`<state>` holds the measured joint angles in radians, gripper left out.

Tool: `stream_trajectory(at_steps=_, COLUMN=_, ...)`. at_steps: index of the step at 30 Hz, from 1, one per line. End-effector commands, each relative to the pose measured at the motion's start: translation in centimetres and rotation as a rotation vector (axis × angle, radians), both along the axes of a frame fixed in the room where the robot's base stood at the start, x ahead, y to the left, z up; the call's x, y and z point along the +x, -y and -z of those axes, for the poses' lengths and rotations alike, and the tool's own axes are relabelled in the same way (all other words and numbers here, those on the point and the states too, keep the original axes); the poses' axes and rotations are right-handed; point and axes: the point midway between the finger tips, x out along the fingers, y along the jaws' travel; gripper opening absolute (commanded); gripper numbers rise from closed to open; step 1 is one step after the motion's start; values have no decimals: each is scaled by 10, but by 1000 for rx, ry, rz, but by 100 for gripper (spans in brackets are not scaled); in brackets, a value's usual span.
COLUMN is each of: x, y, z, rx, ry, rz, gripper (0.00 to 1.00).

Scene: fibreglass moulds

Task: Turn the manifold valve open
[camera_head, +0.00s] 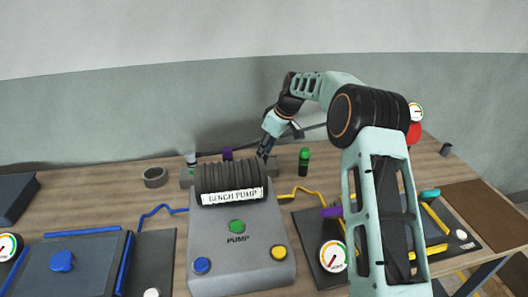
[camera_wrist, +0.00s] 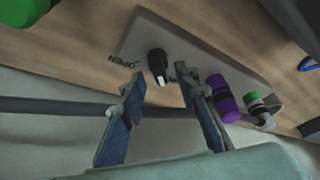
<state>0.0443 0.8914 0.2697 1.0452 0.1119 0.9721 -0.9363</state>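The manifold (camera_wrist: 185,50) is a grey block lying on the wooden bench. Its valve is a small black knob (camera_wrist: 155,57) with a white mark on its lower end in the wrist view. The word OPEN is printed left of the knob; a second label on its right is mostly hidden by a finger. My gripper (camera_wrist: 160,82) is open and empty, its blue-padded fingers on either side of the knob in that view; I cannot tell whether they touch it. In the head view my gripper (camera_head: 265,153) is over the manifold (camera_head: 186,178), behind the pump, and the knob is not discernible.
A purple cylinder (camera_wrist: 223,97) and a green-and-white fitting (camera_wrist: 260,108) stand close beside the right finger. The bench pump (camera_head: 240,240) stands in front. A green-capped bottle (camera_head: 304,160) is right of my gripper. A grey ring (camera_head: 155,177) lies left.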

Motion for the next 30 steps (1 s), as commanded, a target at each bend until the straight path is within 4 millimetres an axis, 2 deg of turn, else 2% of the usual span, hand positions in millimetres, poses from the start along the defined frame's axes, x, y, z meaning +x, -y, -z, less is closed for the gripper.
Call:
stream_trajectory(at_steps=4, x=2, y=-2, z=9, rx=-1, ry=1, rz=0, gripper=29)
stream_trajectory(at_steps=12, x=2, y=-3, z=10, rx=-1, ry=1, rz=0, gripper=29)
stream_trajectory(at_steps=20, x=2, y=-3, z=9, rx=-1, ry=1, rz=0, gripper=1)
stream_trajectory(at_steps=30, x=2, y=-3, z=10, rx=-1, ry=0, rz=14, gripper=0)
